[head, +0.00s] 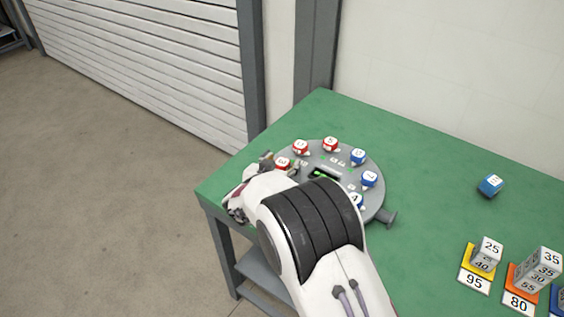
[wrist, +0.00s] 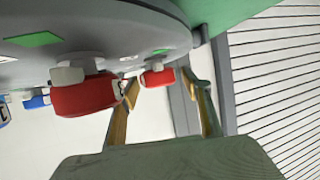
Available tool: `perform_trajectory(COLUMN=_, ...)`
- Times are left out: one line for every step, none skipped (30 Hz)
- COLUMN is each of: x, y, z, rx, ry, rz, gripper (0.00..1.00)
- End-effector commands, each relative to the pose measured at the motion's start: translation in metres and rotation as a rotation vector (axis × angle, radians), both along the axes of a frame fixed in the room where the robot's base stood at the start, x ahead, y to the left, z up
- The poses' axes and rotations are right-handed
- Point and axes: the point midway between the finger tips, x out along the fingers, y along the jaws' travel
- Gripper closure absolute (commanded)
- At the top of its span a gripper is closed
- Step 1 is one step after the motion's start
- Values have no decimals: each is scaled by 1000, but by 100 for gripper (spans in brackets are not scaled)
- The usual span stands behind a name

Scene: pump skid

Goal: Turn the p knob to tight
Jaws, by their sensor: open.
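A round grey panel (head: 323,157) on the green table carries several red and blue knobs with white lettered tops. The letters are too small to read surely, so I cannot tell which is the p knob. My gripper (head: 276,167) is open at the panel's left edge, by a red knob (head: 283,162). In the wrist view my gripper (wrist: 166,108) has its fingers apart. A red knob (wrist: 157,76) shows between them near the tips; I cannot tell whether they touch it. A larger-looking red knob (wrist: 85,95) is left of the left finger. My arm hides part of the panel.
A blue cube (head: 490,185) lies alone on the green table (head: 430,190). Number blocks (head: 486,254) stand on coloured cards (head: 475,281) at the right front. A grey handle (head: 389,217) sticks out from the panel's right side. A wall is behind the table.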

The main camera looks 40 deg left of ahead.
Motion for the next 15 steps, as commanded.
perform_trajectory(x=-2, y=0, z=1, rx=0, ry=0, rz=1, gripper=51)
perform_trajectory(x=-4, y=-1, z=2, rx=0, ry=0, rz=1, gripper=51)
perform_trajectory(x=-6, y=-1, z=3, rx=0, ry=0, rz=1, gripper=51)
perform_trajectory(x=-8, y=-2, z=4, rx=0, ry=0, rz=1, gripper=51)
perform_trajectory(x=-11, y=-2, z=5, rx=1, ry=0, rz=2, gripper=51)
perform_trajectory(x=-14, y=-3, z=6, rx=0, ry=1, rz=2, gripper=51)
perform_trajectory(x=-17, y=-4, z=7, rx=0, ry=1, rz=2, gripper=51)
perform_trajectory(x=-19, y=-5, z=8, rx=0, ry=1, rz=2, gripper=51)
perform_trajectory(x=-23, y=-6, z=10, rx=1, ry=0, rz=2, gripper=51)
perform_trajectory(x=-26, y=-7, z=12, rx=0, ry=0, rz=2, gripper=51)
perform_trajectory(x=-29, y=-8, z=13, rx=0, ry=0, rz=2, gripper=51)
perform_trajectory(x=-34, y=-9, z=15, rx=0, ry=0, rz=2, gripper=51)
perform_trajectory(x=-38, y=-10, z=17, rx=0, ry=0, rz=3, gripper=51)
perform_trajectory(x=-42, y=-11, z=18, rx=0, ry=0, rz=3, gripper=51)
perform_trajectory(x=-46, y=-12, z=20, rx=0, ry=0, rz=3, gripper=51)
